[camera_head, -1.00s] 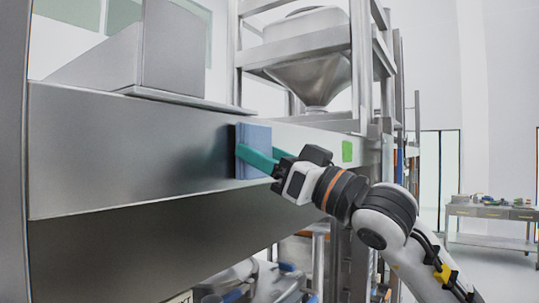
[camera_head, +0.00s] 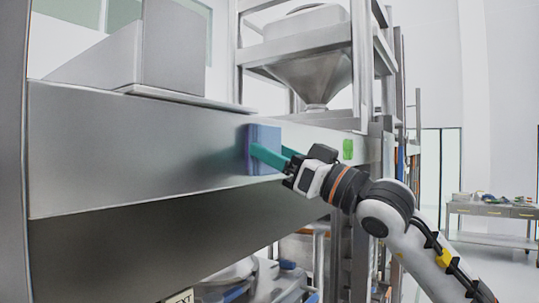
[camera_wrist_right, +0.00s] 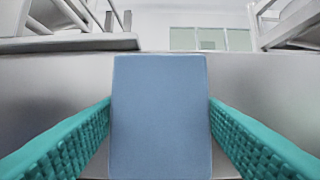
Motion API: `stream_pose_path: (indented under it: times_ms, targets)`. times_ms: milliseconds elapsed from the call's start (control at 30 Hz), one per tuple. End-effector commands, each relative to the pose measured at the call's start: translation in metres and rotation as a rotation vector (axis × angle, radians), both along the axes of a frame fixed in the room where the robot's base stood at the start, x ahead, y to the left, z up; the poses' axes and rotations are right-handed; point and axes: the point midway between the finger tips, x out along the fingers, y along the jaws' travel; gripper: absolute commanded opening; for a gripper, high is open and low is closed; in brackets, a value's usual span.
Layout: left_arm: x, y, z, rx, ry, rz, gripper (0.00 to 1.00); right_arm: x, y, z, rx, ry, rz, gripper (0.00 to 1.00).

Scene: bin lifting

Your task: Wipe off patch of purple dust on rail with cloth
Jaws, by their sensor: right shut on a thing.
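The rail (camera_head: 130,140) is a long grey metal beam crossing the head view from the left, and its flat face also spans the right wrist view (camera_wrist_right: 60,80). A blue cloth (camera_head: 267,138), like a thick rectangular pad, is upright at the rail's face. It fills the middle of the right wrist view (camera_wrist_right: 160,100). My right gripper (camera_head: 264,155) is shut on the cloth, with teal fingers on either side of it. I cannot make out a purple dust patch; the cloth hides part of the rail. My left gripper is not in view.
A small green patch (camera_head: 348,149) is on the rail to the right of the cloth. A metal frame with a hopper (camera_head: 310,80) stands behind. A grey angled box (camera_head: 150,50) sits above the rail. A table (camera_head: 490,210) stands far right.

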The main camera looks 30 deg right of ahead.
Motion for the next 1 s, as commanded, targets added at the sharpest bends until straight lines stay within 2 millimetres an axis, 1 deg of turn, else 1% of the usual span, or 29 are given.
stream_pose_path:
  times_ms: [100,267,600,700,1000]
  targets:
    - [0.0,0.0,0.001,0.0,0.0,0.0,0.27,0.001,-0.002,0.0,0.001,0.0,0.0,0.43]
    - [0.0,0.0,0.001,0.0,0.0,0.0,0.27,0.003,0.002,0.0,0.0,-0.001,0.002,0.43]
    - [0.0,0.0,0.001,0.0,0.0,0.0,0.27,-0.006,0.03,0.0,-0.001,-0.001,0.004,0.43]
    - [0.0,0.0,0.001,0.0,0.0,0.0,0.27,-0.008,0.036,0.0,0.0,0.0,0.003,0.43]
    - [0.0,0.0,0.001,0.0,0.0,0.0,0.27,-0.009,0.038,-0.001,0.0,0.002,0.003,0.43]
